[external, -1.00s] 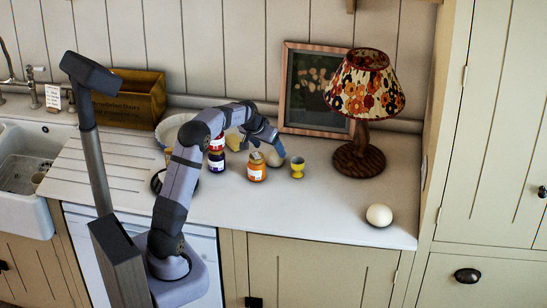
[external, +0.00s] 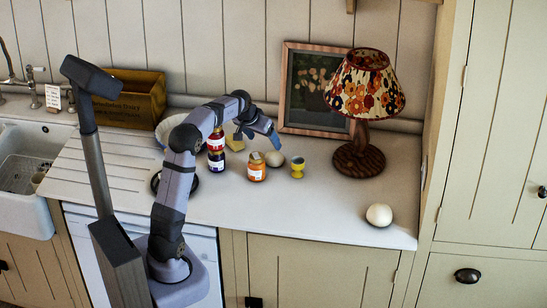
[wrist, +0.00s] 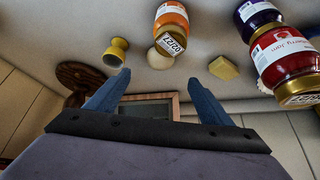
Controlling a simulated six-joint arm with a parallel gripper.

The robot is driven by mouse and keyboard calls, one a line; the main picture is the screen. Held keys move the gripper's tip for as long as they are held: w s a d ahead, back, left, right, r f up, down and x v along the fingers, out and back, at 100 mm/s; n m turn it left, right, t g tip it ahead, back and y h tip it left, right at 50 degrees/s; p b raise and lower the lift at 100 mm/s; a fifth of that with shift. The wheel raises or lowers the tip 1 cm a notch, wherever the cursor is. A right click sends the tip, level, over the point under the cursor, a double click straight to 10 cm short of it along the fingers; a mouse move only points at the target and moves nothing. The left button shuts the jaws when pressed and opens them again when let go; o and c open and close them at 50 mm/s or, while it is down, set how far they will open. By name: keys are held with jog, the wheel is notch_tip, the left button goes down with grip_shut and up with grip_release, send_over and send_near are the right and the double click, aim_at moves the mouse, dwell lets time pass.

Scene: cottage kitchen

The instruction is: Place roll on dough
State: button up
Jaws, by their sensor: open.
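A tan rounded lump (external: 274,159), which looks like the roll, sits on the counter behind the orange jar. It also shows in the wrist view (wrist: 158,58), partly hidden by the jar. A pale, smooth ball (external: 379,215), perhaps the dough, lies alone near the counter's front right edge. I cannot tell for sure which lump is roll and which is dough. My gripper (external: 273,139) is just above and behind the tan lump. In the wrist view my gripper (wrist: 152,98) has its fingers wide apart with nothing between them.
An orange jar (external: 257,167) and a yellow egg cup (external: 297,168) stand beside the tan lump. Red and purple jars (external: 216,150), a yellow block (external: 235,143) and a pale bowl (external: 169,127) are to the left. A lamp (external: 359,160) stands behind right. The front counter is clear.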

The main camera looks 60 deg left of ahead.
send_near(273, 154)
notch_tip(273, 154, down, 2)
jog(key=w, duration=0.2)
jog(key=shift+s+a+p+x, duration=0.15)
jog(key=shift+p+x, duration=0.4)
jog(key=shift+x, duration=0.7)
jog(key=shift+s+a+p+x, duration=0.15)
jog(key=shift+p+x, duration=0.45)
jog(key=shift+x, duration=0.65)
jog(key=shift+s+p+x, duration=0.15)
jog(key=shift+p+x, duration=0.4)
jog(key=shift+x, duration=0.7)
jog(key=shift+f, duration=0.1)
jog(key=c, duration=0.9)
